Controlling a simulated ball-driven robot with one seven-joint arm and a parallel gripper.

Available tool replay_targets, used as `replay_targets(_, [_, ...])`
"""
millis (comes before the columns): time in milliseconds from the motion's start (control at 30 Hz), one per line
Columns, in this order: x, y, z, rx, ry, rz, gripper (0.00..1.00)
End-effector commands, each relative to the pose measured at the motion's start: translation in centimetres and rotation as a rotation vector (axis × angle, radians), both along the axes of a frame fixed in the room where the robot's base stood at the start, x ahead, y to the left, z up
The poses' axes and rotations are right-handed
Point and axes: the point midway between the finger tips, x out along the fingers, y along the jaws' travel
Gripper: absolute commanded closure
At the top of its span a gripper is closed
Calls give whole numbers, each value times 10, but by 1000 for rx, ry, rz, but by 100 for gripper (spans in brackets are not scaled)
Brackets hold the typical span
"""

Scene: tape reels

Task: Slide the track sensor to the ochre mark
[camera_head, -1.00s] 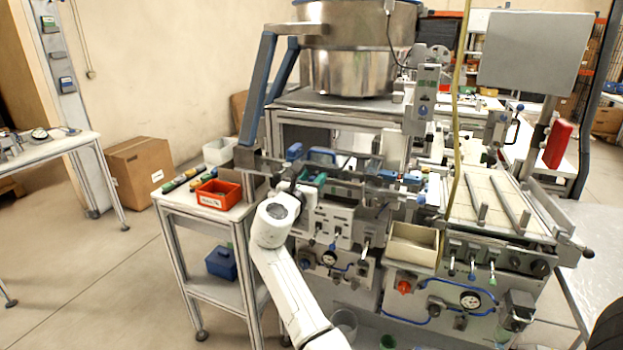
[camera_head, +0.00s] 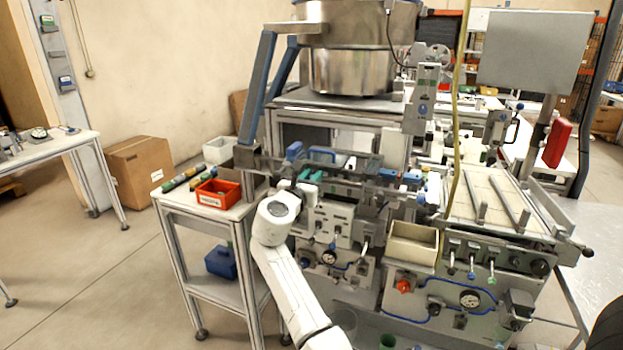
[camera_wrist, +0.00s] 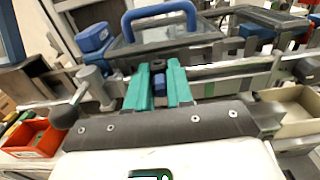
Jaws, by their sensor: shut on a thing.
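My gripper (camera_wrist: 158,88) has two teal fingers at the rail along the front of the machine. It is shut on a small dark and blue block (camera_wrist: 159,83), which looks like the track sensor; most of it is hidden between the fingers. In the head view my gripper (camera_head: 311,176) is at the left part of the rail, and the sensor cannot be made out there. The grey rail (camera_wrist: 225,83) runs left and right past the fingers. I cannot make out the ochre mark in either view.
A blue-handled cover (camera_wrist: 160,40) stands just behind the fingers, with a blue block (camera_wrist: 92,37) to its left. A dark ball-ended lever (camera_wrist: 66,116) is close on the left. A red bin (camera_head: 218,193) stands left; a beige tray (camera_head: 413,245) is at right.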

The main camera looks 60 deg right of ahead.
Motion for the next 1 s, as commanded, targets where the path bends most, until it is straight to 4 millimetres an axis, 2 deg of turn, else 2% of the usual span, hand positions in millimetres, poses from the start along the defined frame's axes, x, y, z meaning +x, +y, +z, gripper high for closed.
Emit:
replay_targets(767, [-10,0,0,-1,0,1,100])
replay_targets(800, [-10,0,0,-1,0,1,75])
replay_targets(1000, [-10,-1,0,0,0,1,57])
